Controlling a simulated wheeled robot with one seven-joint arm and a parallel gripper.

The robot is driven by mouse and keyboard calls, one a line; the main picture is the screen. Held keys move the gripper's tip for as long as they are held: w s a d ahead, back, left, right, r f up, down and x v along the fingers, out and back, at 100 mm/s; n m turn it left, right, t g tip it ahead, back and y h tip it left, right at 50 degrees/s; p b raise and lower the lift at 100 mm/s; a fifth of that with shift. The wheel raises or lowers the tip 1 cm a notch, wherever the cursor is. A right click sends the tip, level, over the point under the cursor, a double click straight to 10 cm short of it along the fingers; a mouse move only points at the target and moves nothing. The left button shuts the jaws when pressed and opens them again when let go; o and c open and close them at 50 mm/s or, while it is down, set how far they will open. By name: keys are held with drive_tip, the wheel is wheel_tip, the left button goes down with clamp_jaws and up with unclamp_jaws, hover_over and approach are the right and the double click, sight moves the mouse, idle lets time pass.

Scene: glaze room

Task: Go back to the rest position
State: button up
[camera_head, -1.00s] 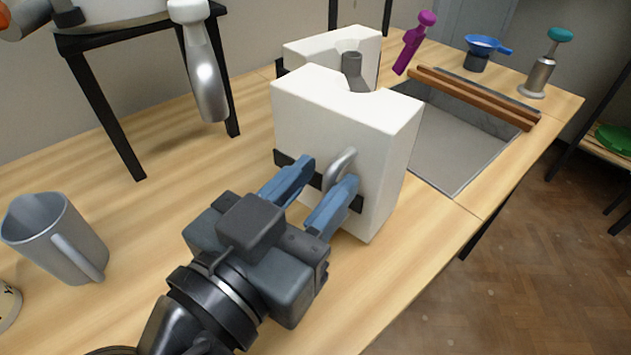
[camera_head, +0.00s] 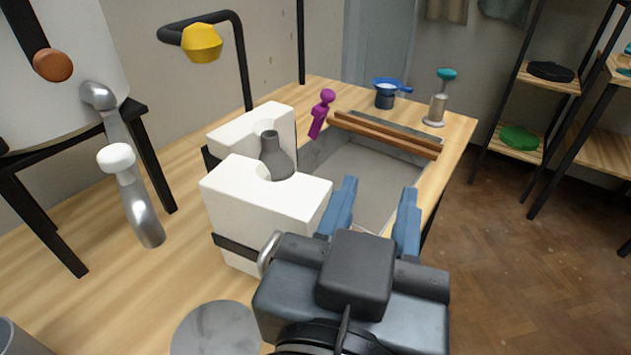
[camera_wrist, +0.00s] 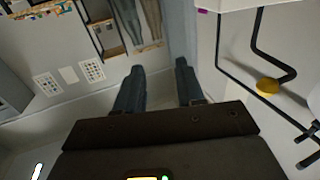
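My gripper (camera_head: 378,215) is open, with its two blue fingers apart and nothing between them. In the head view it is in front of and to the right of the white two-part mould (camera_head: 262,205), near the worktable's right edge. The mould's halves stand apart, with a grey bottle-like piece (camera_head: 275,158) between them. A metal ring handle (camera_head: 270,252) on the near half is partly hidden behind my gripper. In the wrist view my open fingers (camera_wrist: 158,88) point at the wall area, with nothing between them.
A grey sink (camera_head: 375,178) with wooden bars (camera_head: 385,135) across it lies behind my gripper. A purple tool (camera_head: 321,113), a blue funnel (camera_head: 388,86) and a teal-topped pump (camera_head: 439,98) stand farther back. Shelves (camera_head: 520,140) stand right; the floor (camera_head: 520,260) between is clear.

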drive_tip(key=shift+d+r, duration=0.25)
drive_tip(key=shift+d, duration=0.1)
drive_tip(key=s+d+f+n+g+y+p, duration=0.1)
drive_tip(key=s+d+f+n+y, duration=0.2)
drive_tip(key=f, duration=0.5)
drive_tip(key=s+d+f+n+g+y+p, duration=0.15)
drive_tip(key=f+n+y, duration=0.25)
drive_tip(key=f, duration=0.4)
drive_tip(key=s+d+m+p, duration=0.1)
drive_tip(key=s+d, duration=0.4)
drive_tip(key=s, duration=0.4)
drive_tip(key=s+d+m+h+p, duration=0.1)
drive_tip(key=s+d+m, duration=0.1)
drive_tip(key=s+d, duration=0.4)
drive_tip(key=v, duration=0.4)
drive_tip(key=shift+f, duration=0.25)
